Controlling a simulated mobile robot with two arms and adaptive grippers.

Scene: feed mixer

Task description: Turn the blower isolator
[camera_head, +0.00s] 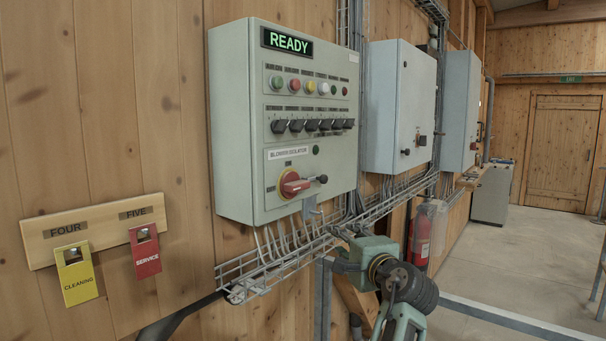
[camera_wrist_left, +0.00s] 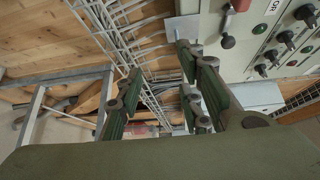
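The blower isolator (camera_head: 291,184) is a red rotary handle on a yellow ring, low on the grey control panel (camera_head: 232,130). Its red grip lies roughly horizontal, pointing right. A black knob (camera_head: 322,179) sits just right of it; it also shows in the left wrist view (camera_wrist_left: 228,40). Part of the red handle (camera_wrist_left: 241,5) shows at that view's top edge. My left gripper (camera_wrist_left: 160,95) has green fingers spread apart, with nothing seen between them, below and right of the isolator.
A wire cable tray (camera_head: 265,270) runs under the panel, close to my arm. Yellow CLEANING (camera_head: 79,275) and red SERVICE (camera_head: 145,252) tags hang at left. More grey cabinets (camera_head: 400,100) and a red extinguisher (camera_head: 420,238) stand to the right.

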